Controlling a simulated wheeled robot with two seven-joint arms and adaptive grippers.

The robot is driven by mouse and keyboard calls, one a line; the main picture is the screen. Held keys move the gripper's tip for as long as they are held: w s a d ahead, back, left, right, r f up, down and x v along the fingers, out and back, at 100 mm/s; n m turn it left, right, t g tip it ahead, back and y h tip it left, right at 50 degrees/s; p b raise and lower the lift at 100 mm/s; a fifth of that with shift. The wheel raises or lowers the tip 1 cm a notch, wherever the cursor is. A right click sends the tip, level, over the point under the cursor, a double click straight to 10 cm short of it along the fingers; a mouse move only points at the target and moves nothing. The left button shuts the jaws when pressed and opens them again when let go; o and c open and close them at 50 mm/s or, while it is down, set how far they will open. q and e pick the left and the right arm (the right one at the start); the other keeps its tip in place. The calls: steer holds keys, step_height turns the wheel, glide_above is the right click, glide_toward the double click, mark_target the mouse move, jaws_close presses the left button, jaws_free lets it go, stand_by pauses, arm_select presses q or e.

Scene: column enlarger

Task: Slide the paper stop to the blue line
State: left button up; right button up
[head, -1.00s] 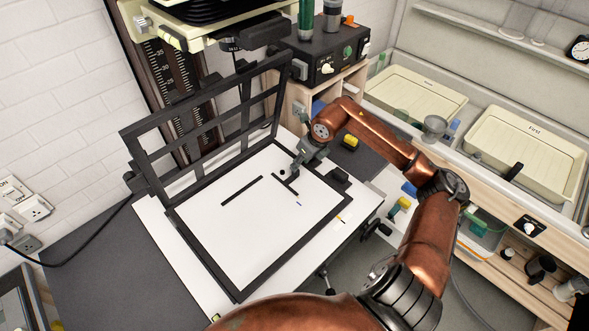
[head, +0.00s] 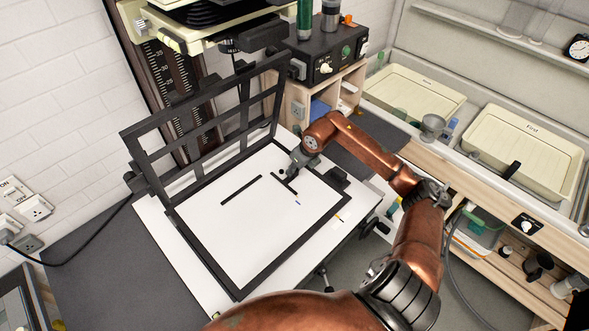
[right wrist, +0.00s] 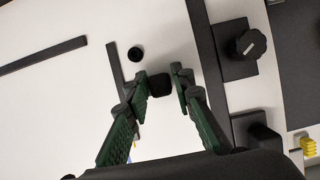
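The paper stop appears to be the short dark bar (head: 284,184) lying on the white easel board (head: 240,235); it also shows in the right wrist view (right wrist: 114,66). A small blue line (head: 298,203) lies just beyond the bar's lower right end. My right gripper (head: 292,172) is low over the board at the bar's upper side. In the right wrist view its green fingers (right wrist: 160,80) are apart, with a small black block (right wrist: 158,86) between the tips; whether they touch it is unclear. My left gripper is out of view.
The raised black easel frame (head: 160,150) stands behind. A black knob (right wrist: 136,54) sits near the fingers. The board's lower middle is clear.

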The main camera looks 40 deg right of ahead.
jaws_close()
stand_by(0.3)
steer(key=shift+a+b, duration=0.45)
steer(key=shift+a, duration=0.2)
steer(key=shift+s+a, duration=0.1)
steer(key=shift+a, duration=0.1)
steer(key=shift+o, duration=2)
jaws_free()
steer(key=shift+d, duration=0.1)
steer(key=v, duration=1.2)
steer(key=shift+r, duration=0.15)
